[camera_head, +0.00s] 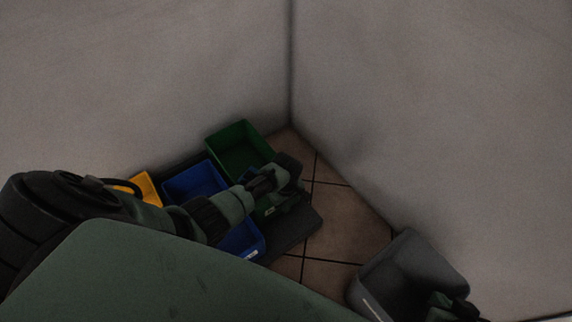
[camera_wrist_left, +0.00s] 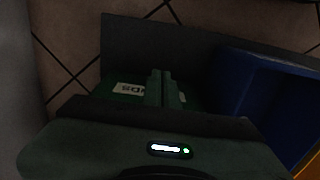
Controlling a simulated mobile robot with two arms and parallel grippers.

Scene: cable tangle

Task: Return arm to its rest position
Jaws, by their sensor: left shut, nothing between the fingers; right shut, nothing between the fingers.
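My left arm comes in from the left over the bins. Its gripper (camera_head: 288,198) hangs above the front of the green bin (camera_head: 236,146) and hides part of it. In the left wrist view the two fingers (camera_wrist_left: 161,88) are together with nothing between them, in front of the green bin's labelled face (camera_wrist_left: 128,88). A part of my right gripper (camera_head: 455,304) shows at the lower right, over the grey bin (camera_head: 365,292); it is shut and empty, and its fingers are hard to make out.
A blue bin (camera_head: 192,180) and a yellow bin (camera_head: 147,187) stand left of the green bin on a dark base (camera_head: 297,238). Pale walls meet in a corner behind. Tiled floor (camera_head: 334,215) is clear between the bins and the grey bin.

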